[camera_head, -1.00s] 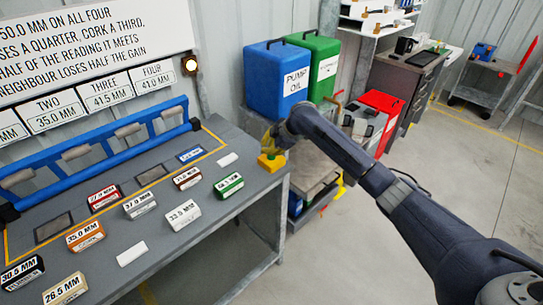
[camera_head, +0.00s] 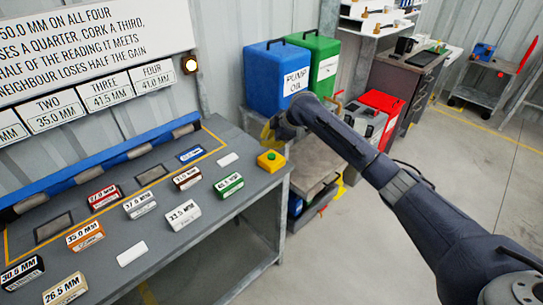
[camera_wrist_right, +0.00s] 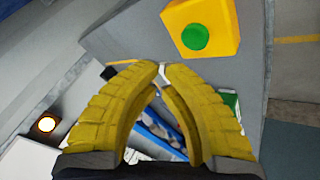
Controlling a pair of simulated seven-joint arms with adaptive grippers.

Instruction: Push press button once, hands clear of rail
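The press button is a yellow box (camera_head: 271,161) with a green top, at the right end of the grey bench. In the right wrist view the yellow box (camera_wrist_right: 201,25) and its green button (camera_wrist_right: 195,37) are in plain sight. My right gripper (camera_head: 270,134) is just behind and above the box, apart from it. Its yellow fingers (camera_wrist_right: 161,67) are closed at the tips with nothing between them. The blue rail (camera_head: 105,163) lies low along the back of the bench, with grey rollers on it. My left gripper is not in view.
Labelled blocks, such as a green one (camera_head: 229,185) and a white one (camera_head: 182,215), stand on the bench front. A lit lamp (camera_head: 191,65) is on the wall. Blue (camera_head: 277,80) and green (camera_head: 318,65) containers stand behind my right arm.

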